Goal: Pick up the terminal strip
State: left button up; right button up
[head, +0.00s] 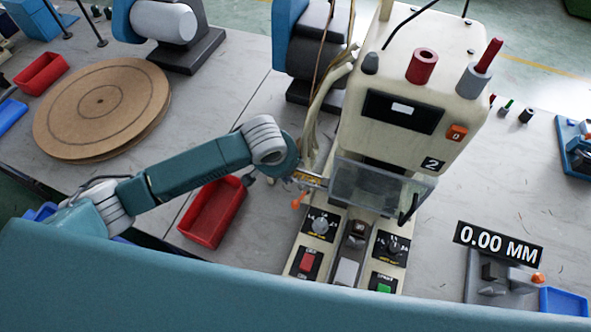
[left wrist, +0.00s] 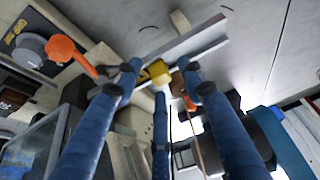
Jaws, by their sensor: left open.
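My left gripper (head: 300,172) is at the left side of the cream moulding machine (head: 415,60), largely hidden by its own wrist in the head view. In the left wrist view its blue fingers (left wrist: 158,84) are spread open. A small yellow block (left wrist: 159,72) shows between the fingertips, by a pale metal rail (left wrist: 195,45); I cannot tell whether the fingers touch it. A small yellowish metal piece (head: 309,179) shows beside the gripper in the head view. I cannot tell for certain which part is the terminal strip. My right gripper is not in view.
An orange-knobbed lever (left wrist: 66,50) is close to the fingers. A clear guard (head: 375,185) covers the machine's front, above its control panels. A red bin (head: 213,212) stands to the left. A round wooden disc (head: 100,105) lies further left, with bare table between.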

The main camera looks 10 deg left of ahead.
pick_arm(q)
jog(key=c, duration=0.9)
